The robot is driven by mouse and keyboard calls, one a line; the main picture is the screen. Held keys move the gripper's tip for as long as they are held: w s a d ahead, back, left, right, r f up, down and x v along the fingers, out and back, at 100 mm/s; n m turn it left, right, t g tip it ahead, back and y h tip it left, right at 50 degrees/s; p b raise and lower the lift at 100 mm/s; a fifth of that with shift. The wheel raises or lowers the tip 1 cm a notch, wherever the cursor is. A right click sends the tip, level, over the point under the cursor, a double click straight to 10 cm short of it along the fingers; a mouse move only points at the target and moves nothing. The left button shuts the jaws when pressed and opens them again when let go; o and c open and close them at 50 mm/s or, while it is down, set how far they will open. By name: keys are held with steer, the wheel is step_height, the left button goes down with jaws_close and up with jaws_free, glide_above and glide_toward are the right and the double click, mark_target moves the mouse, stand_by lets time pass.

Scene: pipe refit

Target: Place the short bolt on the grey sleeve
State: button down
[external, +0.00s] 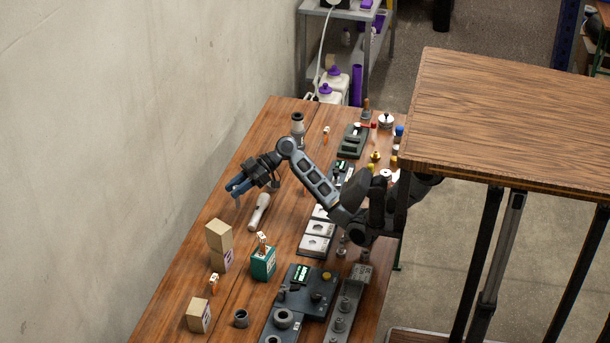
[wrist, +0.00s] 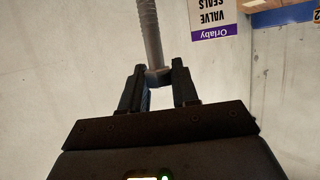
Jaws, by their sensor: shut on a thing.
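My gripper (external: 237,187) is over the left part of the wooden table, near the wall. In the wrist view its two dark fingers (wrist: 158,75) are closed on a grey bolt (wrist: 149,35). The bolt's wider head sits between the fingertips and its shank runs away from them to the picture's top edge. In the external view the bolt is a thin grey piece (external: 238,202) hanging below the blue fingertips. A dark grey hollow cylinder (external: 241,318), apparently the grey sleeve, stands upright on the table's near part, apart from my gripper. The sleeve is not seen in the wrist view.
A white cylinder (external: 259,212) lies close to my gripper. Stacked cardboard boxes (external: 218,237), a green box (external: 263,263) and another carton (external: 198,315) stand between my gripper and the near end. A grey fixture (external: 305,291) fills the near right. Bare wood shows left of the boxes.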

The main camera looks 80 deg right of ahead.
steer(key=s+a+r+n+g+y+p, duration=0.1)
steer(key=s+a+n+g, duration=0.1)
steer(key=s+a, duration=0.5)
steer(key=s+a+n+g+y, duration=0.1)
steer(key=s+a+g, duration=0.15)
steer(key=a, duration=0.75)
steer(key=s+a+r+n+g+y+p, duration=0.1)
steer(key=s+a+n, duration=0.1)
steer(key=s+a, duration=0.5)
steer(key=shift+w+a+f+p, duration=0.25)
steer(key=shift+w+a+f, duration=0.3)
steer(key=shift+a+f, duration=1.5)
steer(key=shift+w+a+f+p, duration=0.2)
steer(key=shift+w+a+f, duration=0.3)
steer(key=shift+a+f, duration=1.5)
steer(key=shift+w+a+f+p, duration=0.25)
steer(key=shift+w+a+f, duration=0.3)
steer(key=shift+a+f, duration=1.45)
steer(key=shift+a+r, duration=0.5)
steer(key=shift+a, duration=0.05)
steer(key=shift+f, duration=0.15)
steer(key=c, duration=0.8)
jaws_free()
steer(key=shift+c, duration=0.2)
